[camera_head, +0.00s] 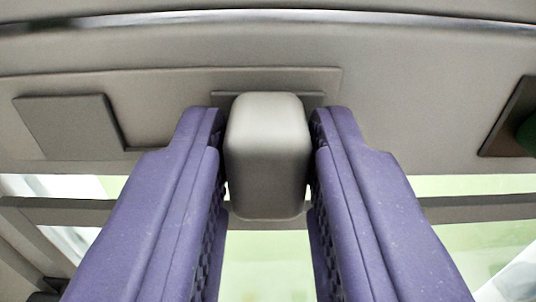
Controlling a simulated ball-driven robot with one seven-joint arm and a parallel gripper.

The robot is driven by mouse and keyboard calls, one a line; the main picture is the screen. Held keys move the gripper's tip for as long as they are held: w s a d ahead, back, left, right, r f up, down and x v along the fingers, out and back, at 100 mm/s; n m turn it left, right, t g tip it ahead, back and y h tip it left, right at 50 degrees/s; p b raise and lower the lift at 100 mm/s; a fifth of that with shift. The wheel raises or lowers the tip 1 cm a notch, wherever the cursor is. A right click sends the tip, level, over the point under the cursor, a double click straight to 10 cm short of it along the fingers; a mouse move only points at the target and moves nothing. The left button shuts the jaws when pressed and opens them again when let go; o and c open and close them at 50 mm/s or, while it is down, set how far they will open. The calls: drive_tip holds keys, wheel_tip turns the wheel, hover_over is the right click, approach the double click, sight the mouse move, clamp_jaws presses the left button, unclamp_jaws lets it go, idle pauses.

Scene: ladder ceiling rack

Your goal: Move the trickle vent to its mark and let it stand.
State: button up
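A grey block with rounded edges (267,150), which I take to be the trickle vent, is between the two purple fingers of my gripper (268,145). The fingers reach up from the bottom of the view, one on each side of it, and their pads appear to press on its sides. Its far end is near a thin grey plate (318,99) on the grey panel behind; I cannot tell whether they touch. I cannot make out for certain which shape is the mark.
A flat square grey plate (70,126) is on the panel (420,95) at the left. A dark piece with a green round part (529,133) is at the right edge. A grey bar (480,207) crosses below, with pale green openings beyond.

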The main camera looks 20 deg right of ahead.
sight(155, 109)
clamp_jaws()
drive_tip(key=shift+w+a+r+p, duration=0.1)
drive_tip(key=shift+w+a+p, duration=0.15)
drive_tip(key=shift+a, duration=0.45)
drive_tip(key=shift+w+a+p, duration=0.2)
drive_tip(key=shift+a+p, duration=0.1)
drive_tip(key=shift+a, duration=0.35)
drive_tip(key=shift+w+a+r+p, duration=0.1)
drive_tip(key=shift+w+a+p, duration=0.15)
drive_tip(key=shift+a, duration=0.45)
drive_tip(key=shift+s, duration=0.1)
drive_tip(key=shift+o, duration=1.4)
unclamp_jaws()
drive_tip(key=o, duration=0.4)
drive_tip(key=shift+w+a+f, duration=0.15)
drive_tip(key=shift+w, duration=0.05)
drive_tip(key=shift+c, duration=0.2)
drive_tip(key=shift+s, duration=0.1)
